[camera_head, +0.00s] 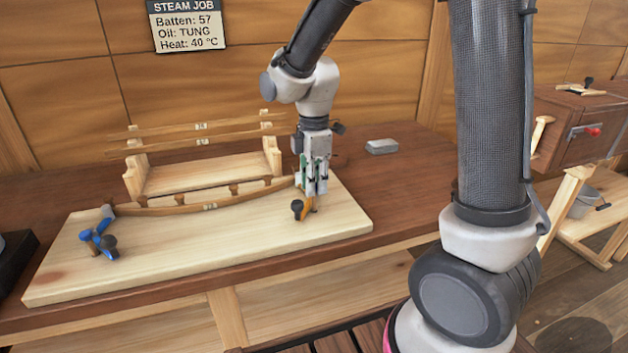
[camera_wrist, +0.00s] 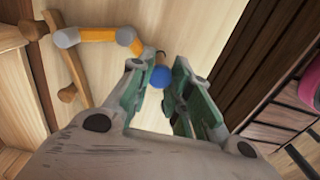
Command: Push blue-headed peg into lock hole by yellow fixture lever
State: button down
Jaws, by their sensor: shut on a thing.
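My gripper (camera_head: 315,192) points down at the right part of the pale board (camera_head: 340,222), beside the yellow fixture lever (camera_head: 307,205). In the wrist view, the gripper (camera_wrist: 158,88) is shut on the blue-headed peg (camera_wrist: 160,77); the round blue head shows at the fingertips. The peg's shaft and the lock hole are hidden. The yellow lever (camera_wrist: 98,34) lies up and left of the peg in the wrist view, with grey ends. Its near end is close to the peg; I cannot tell whether they touch.
A curved batten (camera_head: 210,206) runs along the board to a blue-levered fixture (camera_head: 98,240) at left. A wooden rack (camera_head: 205,175) holding straight strips stands behind. A grey block (camera_head: 381,146) lies to the right on the bench. The board's front middle is clear.

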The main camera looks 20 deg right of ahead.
jog(key=shift+f, duration=0.9)
jog(key=c, duration=1.3)
grip_release()
jog(key=shift+o, duration=0.2)
jog(key=shift+r, duration=0.1)
jog(key=shift+r, duration=3.95)
jog(key=shift+s+f+m, duration=0.1)
jog(key=shift+s+m, duration=0.05)
jog(key=shift+m, duration=0.95)
jog(key=s+d+r+m+t, duration=0.2)
jog(key=s+d+r+m, duration=0.1)
jog(key=s+d+m, duration=0.4)
jog(key=s+d+r+m+t, duration=0.2)
jog(key=s+d+r+m, duration=0.2)
jog(key=s+d+m, duration=0.3)
jog(key=s+m, duration=0.1)
jog(key=s, duration=0.3)
jog(key=shift+s+d+r+m, duration=0.15)
jog(key=shift+s+r+m, duration=0.05)
jog(key=shift+r+m, duration=0.1)
